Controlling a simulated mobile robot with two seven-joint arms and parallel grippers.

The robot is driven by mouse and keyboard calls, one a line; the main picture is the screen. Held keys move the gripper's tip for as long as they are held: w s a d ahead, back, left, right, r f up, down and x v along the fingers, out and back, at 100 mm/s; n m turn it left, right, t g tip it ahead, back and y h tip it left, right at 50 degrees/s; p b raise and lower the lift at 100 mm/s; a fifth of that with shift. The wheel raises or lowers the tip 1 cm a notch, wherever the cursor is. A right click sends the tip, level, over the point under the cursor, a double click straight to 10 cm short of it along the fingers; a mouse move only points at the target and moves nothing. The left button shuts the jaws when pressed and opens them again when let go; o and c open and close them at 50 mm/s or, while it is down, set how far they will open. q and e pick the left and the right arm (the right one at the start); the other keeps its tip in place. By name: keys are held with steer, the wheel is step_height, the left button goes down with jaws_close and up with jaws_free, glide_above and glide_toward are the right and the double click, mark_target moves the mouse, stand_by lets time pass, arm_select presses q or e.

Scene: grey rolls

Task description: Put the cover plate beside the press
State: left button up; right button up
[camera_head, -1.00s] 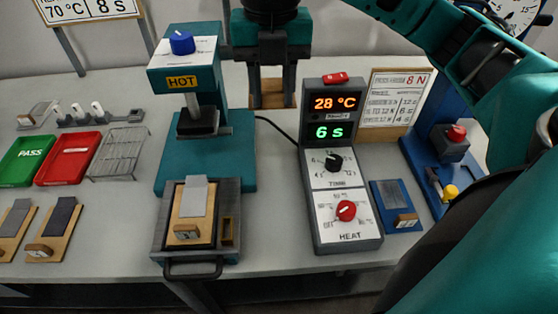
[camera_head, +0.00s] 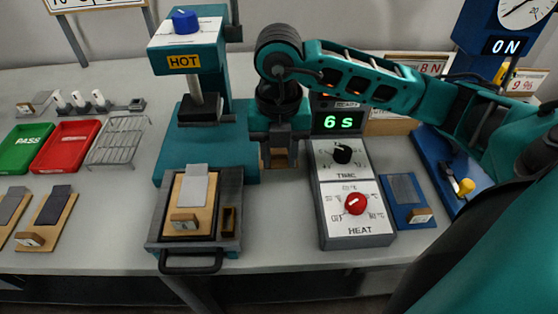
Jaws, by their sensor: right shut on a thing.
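The press (camera_head: 205,140) is teal, with a blue knob, a HOT label and a dark pressing block on a metal column. Its pulled-out tray (camera_head: 165,215) holds a tan board with a grey strip (camera_head: 194,188) and a small wooden block. My right gripper (camera_head: 279,150) points down just right of the press base, shut on a tan piece that seems to be the cover plate (camera_head: 279,158). The fingers hide much of that piece, and I cannot tell whether it touches the table. My left gripper is not in view.
The control box (camera_head: 345,185) stands right of the gripper, its display reading 6 s. A blue plate (camera_head: 400,200) and a blue gauge stand (camera_head: 440,165) are further right. Green (camera_head: 22,150) and red trays (camera_head: 68,150) and a wire rack (camera_head: 118,140) are left.

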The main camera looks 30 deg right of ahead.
mark_target(279, 155)
step_height(279, 155, down, 2)
steer(key=shift+f, duration=0.2)
steer(key=shift+f+b, duration=0.6)
steer(key=shift+b, duration=0.05)
steer(key=o, duration=1)
steer(key=shift+r, duration=0.1)
